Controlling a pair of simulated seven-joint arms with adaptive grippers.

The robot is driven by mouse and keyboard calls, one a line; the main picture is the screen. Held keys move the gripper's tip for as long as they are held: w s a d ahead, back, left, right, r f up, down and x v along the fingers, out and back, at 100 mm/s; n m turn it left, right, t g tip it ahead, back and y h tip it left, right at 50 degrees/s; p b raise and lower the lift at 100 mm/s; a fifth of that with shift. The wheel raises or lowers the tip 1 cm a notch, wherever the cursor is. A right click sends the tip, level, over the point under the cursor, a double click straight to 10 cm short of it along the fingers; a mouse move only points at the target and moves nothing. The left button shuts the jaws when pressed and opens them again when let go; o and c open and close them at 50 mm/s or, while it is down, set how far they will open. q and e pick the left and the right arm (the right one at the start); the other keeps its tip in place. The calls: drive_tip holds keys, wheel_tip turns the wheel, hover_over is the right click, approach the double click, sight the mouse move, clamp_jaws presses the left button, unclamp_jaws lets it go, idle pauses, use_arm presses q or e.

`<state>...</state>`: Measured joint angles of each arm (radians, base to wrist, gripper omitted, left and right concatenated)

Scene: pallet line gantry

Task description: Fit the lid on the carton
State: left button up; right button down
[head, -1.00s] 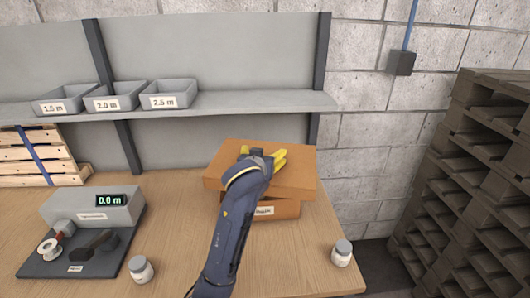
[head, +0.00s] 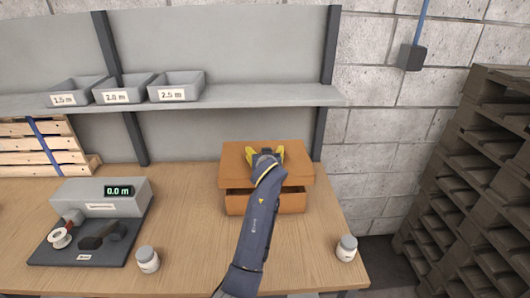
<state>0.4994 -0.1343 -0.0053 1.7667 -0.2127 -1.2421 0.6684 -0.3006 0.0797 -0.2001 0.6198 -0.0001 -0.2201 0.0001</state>
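The brown carton (head: 262,203) stands on the wooden table near its right end. The flat brown lid (head: 235,162) is above it, roughly square over the opening, with a dark gap between lid and carton at the front.
A white jar (head: 346,248) stands right of the carton, another jar (head: 147,259) to the left. A measuring device (head: 100,197) is on the left. A shelf (head: 230,97) with grey bins runs behind. Dark stacked pallets (head: 470,180) stand right.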

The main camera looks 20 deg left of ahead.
use_arm(q)
wheel_tip(320, 180, down, 8)
idle(1.2)
drive_tip(key=shift+f, duration=0.2)
drive_tip(key=o, duration=1.1)
wheel_tip(320, 180, up, 10)
idle(0.5)
